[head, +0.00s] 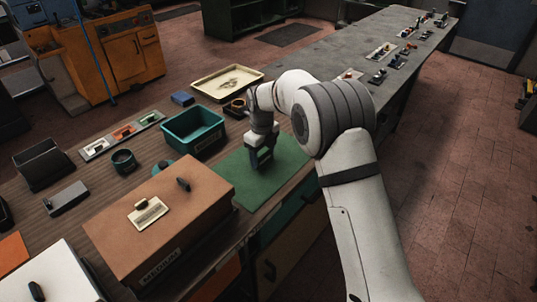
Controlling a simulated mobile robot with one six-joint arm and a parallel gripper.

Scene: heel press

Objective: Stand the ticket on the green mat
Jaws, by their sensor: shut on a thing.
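The green mat (288,155) lies flat on the wooden bench near its right edge. My gripper (263,160) points down over the left-middle part of the mat, with its fingertips close to the surface. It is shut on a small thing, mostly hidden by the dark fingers. I cannot make out its shape or be sure that it is the ticket. I cannot tell whether it touches the mat. A cream card (152,215) with a small dark part lies on the brown box (190,190), to the left and nearer to me.
A teal bin (193,136) stands left of the mat, with a cream tray (227,83) behind it. The brown box borders the mat's near left side. A dark round cup (123,161) stands farther left. The mat's right part is clear.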

